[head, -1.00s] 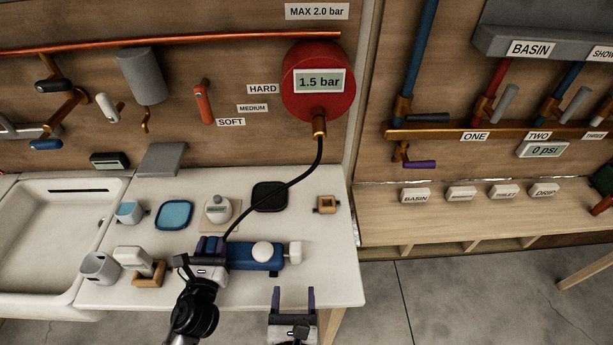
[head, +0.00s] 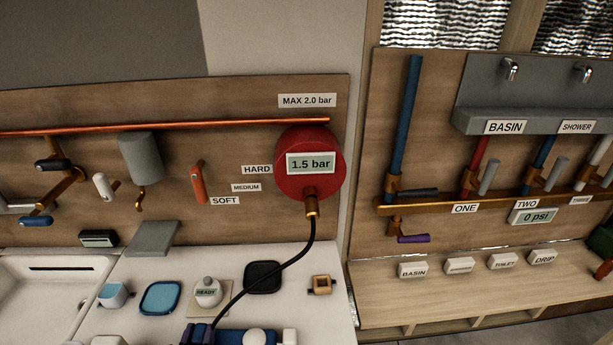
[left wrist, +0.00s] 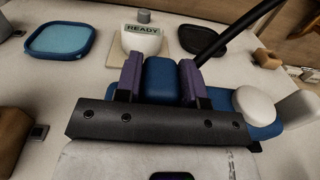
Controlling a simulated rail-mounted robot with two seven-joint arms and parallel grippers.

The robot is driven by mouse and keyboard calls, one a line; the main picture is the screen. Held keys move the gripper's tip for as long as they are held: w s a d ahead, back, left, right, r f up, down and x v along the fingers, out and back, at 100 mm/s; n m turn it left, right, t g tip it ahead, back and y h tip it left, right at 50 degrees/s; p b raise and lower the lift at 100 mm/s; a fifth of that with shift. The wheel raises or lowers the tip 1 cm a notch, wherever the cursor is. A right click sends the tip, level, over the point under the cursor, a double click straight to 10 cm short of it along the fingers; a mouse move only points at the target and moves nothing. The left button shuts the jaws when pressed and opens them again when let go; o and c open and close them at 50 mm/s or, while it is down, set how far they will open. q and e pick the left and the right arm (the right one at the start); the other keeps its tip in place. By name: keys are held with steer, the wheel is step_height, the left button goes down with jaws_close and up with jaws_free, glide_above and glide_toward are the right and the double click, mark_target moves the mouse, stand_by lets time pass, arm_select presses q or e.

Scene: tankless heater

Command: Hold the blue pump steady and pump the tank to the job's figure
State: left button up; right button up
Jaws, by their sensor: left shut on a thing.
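The blue pump (head: 232,337) lies on the white table at the bottom edge of the head view, partly cut off. My left gripper (head: 198,334) is shut on the pump's blue block, which shows between its purple fingers (left wrist: 160,82) in the left wrist view. A round white knob (left wrist: 256,106) sits on the pump to the right of my fingers. The red tank (head: 310,172) on the wall reads 1.5 bar. A black hose (head: 280,264) runs from the tank's brass fitting down to the pump. My right gripper is not in view.
A white device reading READY (head: 207,291) stands just behind the pump. A blue tray (head: 161,298), a black tray (head: 263,277) and a wooden block (head: 321,284) lie around it. A label above the tank reads MAX 2.0 bar (head: 307,101). A second display (head: 533,216) reads 0 psi.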

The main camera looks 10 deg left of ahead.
arm_select(q)
steer(key=o, duration=1.2)
steer(key=shift+s, duration=0.1)
steer(key=s, duration=0.4)
steer(key=s+d, duration=0.1)
steer(key=s, duration=0.2)
steer(key=s+d, duration=0.1)
steer(key=s, duration=0.3)
steer(key=shift+s+d, duration=0.1)
steer(key=shift+s, duration=0.25)
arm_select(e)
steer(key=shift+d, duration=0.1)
